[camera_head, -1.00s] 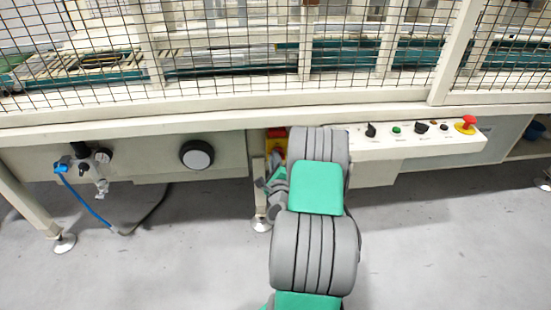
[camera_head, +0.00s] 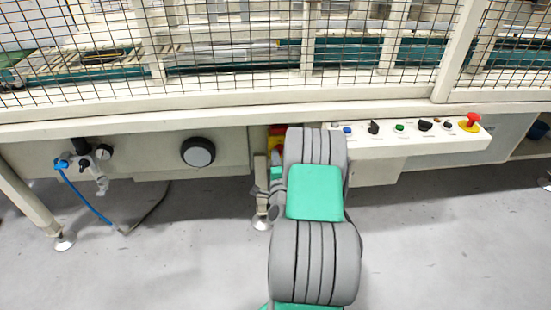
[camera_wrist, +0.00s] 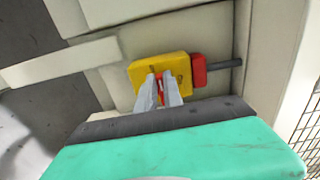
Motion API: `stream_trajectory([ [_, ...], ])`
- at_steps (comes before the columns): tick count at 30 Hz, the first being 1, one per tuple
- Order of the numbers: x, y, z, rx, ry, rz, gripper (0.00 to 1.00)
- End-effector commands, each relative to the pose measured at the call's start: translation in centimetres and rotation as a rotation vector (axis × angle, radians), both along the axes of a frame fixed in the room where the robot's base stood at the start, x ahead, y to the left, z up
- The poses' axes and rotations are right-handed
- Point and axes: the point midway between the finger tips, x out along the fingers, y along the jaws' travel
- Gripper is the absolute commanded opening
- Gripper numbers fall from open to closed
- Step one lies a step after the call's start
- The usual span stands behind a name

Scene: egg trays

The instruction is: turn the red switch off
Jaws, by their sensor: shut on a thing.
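The switch is a yellow box (camera_wrist: 140,75) with a red handle (camera_wrist: 161,86) on its face, seen in the wrist view. My gripper (camera_wrist: 163,77) has its two pale fingers close together over the middle of the box, shut on the red handle, which shows as a thin strip between them. The fingers hide most of the handle, so its exact angle cannot be told. In the head view, the yellow box (camera_head: 276,146) shows only in part beside my arm, and my gripper is mostly hidden behind the arm.
A red block (camera_wrist: 198,70) with a grey rod adjoins the box on its right. A panel (camera_head: 370,145) with several buttons and a red emergency knob (camera_head: 473,119) lies right of my arm. A round black-rimmed dial (camera_head: 198,152) and a blue hose (camera_head: 90,208) are on the left.

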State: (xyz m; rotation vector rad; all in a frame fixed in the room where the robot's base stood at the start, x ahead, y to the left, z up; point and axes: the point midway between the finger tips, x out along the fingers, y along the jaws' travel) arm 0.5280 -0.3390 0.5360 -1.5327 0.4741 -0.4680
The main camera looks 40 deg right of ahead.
Motion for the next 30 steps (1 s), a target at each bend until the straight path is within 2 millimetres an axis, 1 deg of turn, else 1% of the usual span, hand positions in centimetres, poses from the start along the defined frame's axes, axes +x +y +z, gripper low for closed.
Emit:
stream_trajectory([
  [9, 0.1, 0.0, 0.0, -0.003, 0.001, 0.001, 0.0],
  [10, 0.1, 0.0, 0.0, -0.003, 0.001, 0.001, 0.13],
  [17, 0.0, 0.0, 0.0, -0.002, 0.001, 0.001, 0.32],
  [26, -0.1, 0.1, -0.1, -0.001, 0.001, 0.0, 0.33],
  [30, -1.1, 0.7, -0.2, 0.0, 0.0, -0.001, 0.33],
])
